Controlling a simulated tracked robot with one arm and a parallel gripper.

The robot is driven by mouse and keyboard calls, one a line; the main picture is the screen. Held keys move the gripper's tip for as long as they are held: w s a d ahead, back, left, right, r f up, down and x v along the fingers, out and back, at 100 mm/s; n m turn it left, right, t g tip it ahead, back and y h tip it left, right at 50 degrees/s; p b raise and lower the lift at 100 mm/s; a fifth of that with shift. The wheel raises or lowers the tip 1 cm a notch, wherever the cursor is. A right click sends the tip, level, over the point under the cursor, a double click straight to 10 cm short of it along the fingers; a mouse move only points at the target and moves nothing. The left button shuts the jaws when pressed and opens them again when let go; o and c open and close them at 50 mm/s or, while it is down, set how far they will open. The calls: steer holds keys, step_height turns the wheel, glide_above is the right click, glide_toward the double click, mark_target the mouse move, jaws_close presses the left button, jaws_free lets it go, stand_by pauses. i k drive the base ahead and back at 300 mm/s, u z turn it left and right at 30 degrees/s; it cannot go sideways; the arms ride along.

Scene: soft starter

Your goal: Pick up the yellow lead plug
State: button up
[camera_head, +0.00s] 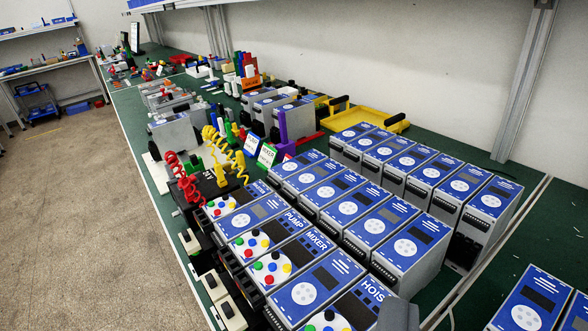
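Two yellow coiled leads (227,146) stand left of centre, above a black box (208,184). A small yellow piece (220,176) shows at the near side of the coils; it may be the yellow lead plug, but it is too small to be sure. Red coiled leads (176,165) stand just left of it. A plain grey shape at the bottom edge looks like part of my gripper (398,316). It is low and right of the yellow leads, well apart from them. Its fingers are not shown clearly, so open or shut cannot be told.
Rows of blue-faced units (366,215) fill the green bench (133,124) right of the leads. Units with coloured buttons (271,267) stand in front. A purple upright (283,127) and a yellow tray (362,118) are behind. Open floor (80,210) lies left.

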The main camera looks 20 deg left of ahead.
mark_target(219, 175)
steer(key=z, duration=1.6)
steer(key=k, duration=1.65)
steer(key=u, duration=1.75)
steer(key=i, duration=1.65)
steer(key=z, duration=0.05)
